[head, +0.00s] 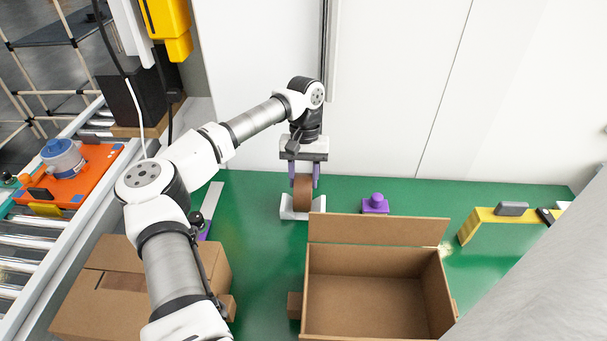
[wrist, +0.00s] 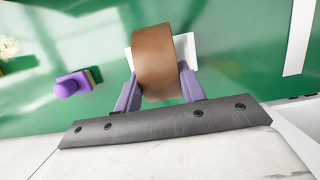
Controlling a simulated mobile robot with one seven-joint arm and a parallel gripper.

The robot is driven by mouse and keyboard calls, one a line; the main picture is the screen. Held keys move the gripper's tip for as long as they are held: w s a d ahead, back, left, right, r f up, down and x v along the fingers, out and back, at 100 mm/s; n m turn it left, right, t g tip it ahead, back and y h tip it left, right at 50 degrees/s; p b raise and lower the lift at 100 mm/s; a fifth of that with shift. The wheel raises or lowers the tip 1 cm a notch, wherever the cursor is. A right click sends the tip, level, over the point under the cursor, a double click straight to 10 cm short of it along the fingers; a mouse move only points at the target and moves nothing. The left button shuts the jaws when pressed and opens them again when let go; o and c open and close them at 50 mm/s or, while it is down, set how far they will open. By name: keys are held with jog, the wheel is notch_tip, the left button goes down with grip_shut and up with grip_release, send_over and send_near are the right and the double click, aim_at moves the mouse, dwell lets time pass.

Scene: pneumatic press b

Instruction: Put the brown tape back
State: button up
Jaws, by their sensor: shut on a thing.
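The brown tape (head: 303,192) is a roll standing on edge at a small white holder (head: 288,210) at the back of the green table. My gripper (head: 303,180) points down from above with its purple fingers on either side of the roll, shut on it. In the wrist view, the brown tape (wrist: 154,62) sits between the two purple fingers (wrist: 160,92), with the white holder (wrist: 190,52) showing behind it. The roll is low at the holder; I cannot tell whether it rests in it.
An open cardboard box (head: 375,300) stands in front of the holder. A closed cardboard box (head: 75,300) is at the left. A purple knobbed object (head: 375,204) stands right of the holder, and a yellow stand (head: 490,224) farther right. A white wall (head: 400,90) rises behind.

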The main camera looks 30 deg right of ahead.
jog(key=shift+f+b, duration=0.5)
jog(key=shift+f, duration=0.05)
jog(key=o, duration=1.1)
jog(key=shift+r+p, duration=0.6)
jog(key=shift+r, duration=0.1)
jog(key=shift+w+r+b, duration=0.15)
jog(key=shift+r+b, duration=0.15)
jog(key=shift+r, duration=0.05)
jog(key=shift+b+v, duration=1.05)
jog(key=shift+v, duration=4.5)
jog(key=shift+d, duration=0.15)
